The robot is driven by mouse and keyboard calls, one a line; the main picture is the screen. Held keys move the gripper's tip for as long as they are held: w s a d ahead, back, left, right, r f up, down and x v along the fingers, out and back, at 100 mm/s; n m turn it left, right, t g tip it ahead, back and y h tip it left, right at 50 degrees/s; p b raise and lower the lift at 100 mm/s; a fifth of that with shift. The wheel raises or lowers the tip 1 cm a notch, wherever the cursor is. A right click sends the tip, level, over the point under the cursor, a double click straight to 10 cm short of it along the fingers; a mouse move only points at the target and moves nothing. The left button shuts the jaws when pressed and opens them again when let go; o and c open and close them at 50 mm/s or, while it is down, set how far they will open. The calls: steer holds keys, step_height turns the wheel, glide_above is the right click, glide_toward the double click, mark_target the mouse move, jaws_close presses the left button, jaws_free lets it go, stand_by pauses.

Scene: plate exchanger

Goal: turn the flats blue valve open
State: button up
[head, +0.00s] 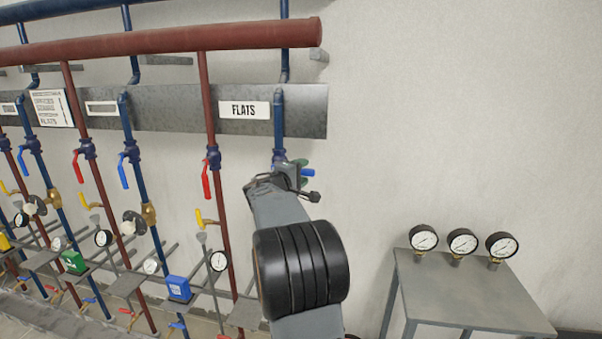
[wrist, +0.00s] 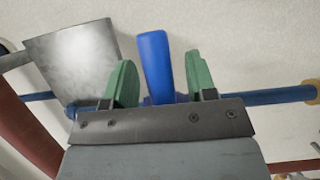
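The FLATS label (head: 244,110) is on the grey panel at the right end of the pipe rack. Below and right of it, the blue valve (head: 279,156) sits on the blue pipe. Its blue handle (head: 307,172) sticks out to the right, partly hidden by my gripper (head: 300,171). In the wrist view the blue handle (wrist: 155,65) stands between the two green fingers of my gripper (wrist: 161,78). Gaps show on both sides of the handle, so my gripper is open around it. My arm hides the pipe below the valve.
The FLATS red valve handle (head: 206,180) hangs left of my gripper, on the red pipe (head: 208,90). More pipes and valves stand further left. A grey table (head: 470,302) with pressure gauges (head: 462,241) is at the lower right. Bare wall lies right of the valve.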

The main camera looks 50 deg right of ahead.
jaws_close()
steer(key=shift+f, duration=0.1)
stand_by(0.3)
